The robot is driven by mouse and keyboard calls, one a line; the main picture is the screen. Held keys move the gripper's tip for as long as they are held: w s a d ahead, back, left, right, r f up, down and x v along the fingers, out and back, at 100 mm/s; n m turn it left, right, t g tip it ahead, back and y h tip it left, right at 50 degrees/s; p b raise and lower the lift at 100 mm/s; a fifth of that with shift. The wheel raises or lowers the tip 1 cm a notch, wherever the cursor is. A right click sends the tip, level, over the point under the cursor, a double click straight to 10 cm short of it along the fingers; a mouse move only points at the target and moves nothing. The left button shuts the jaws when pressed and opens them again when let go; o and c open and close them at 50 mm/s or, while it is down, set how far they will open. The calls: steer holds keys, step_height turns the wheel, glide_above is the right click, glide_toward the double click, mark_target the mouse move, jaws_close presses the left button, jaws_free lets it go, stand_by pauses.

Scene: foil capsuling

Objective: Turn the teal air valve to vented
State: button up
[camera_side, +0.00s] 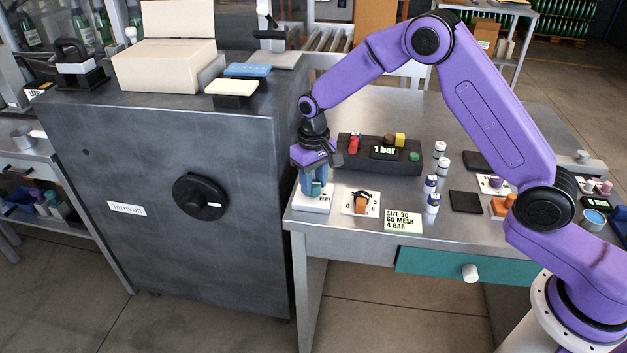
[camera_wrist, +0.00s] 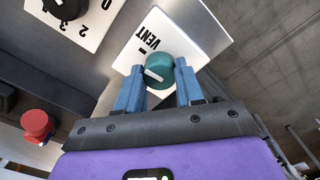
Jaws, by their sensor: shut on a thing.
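The teal air valve (camera_wrist: 165,72) is a round knob on a white plate (camera_wrist: 196,30) in the wrist view. The plate carries the printed word VENT and a short dash. A white pointer mark on the knob lies toward its left side and does not clearly line up with VENT. My gripper (camera_wrist: 159,66) has its blue fingers on both sides of the knob, shut on it. In the side view, my gripper (camera_side: 316,180) points down over the valve's white plate (camera_side: 312,206) at the table's left front corner; the fingers hide much of the knob.
A numbered dial plate (camera_side: 347,207) stands just right of the valve. A dark box (camera_side: 345,160) with a "1 bar" display and coloured buttons is behind. A sign (camera_side: 403,221) reads SIZE 30, 60 MESH, 4 BAR. A large grey cabinet (camera_side: 235,150) stands close on the left.

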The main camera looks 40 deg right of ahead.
mark_target(314, 183)
steer(key=shift+m, duration=0.5)
steer(key=o, duration=1)
steer(key=shift+o, duration=0.2)
steer(key=shift+r, duration=0.1)
step_height(314, 183, up, 17)
steer(key=shift+r, duration=0.15)
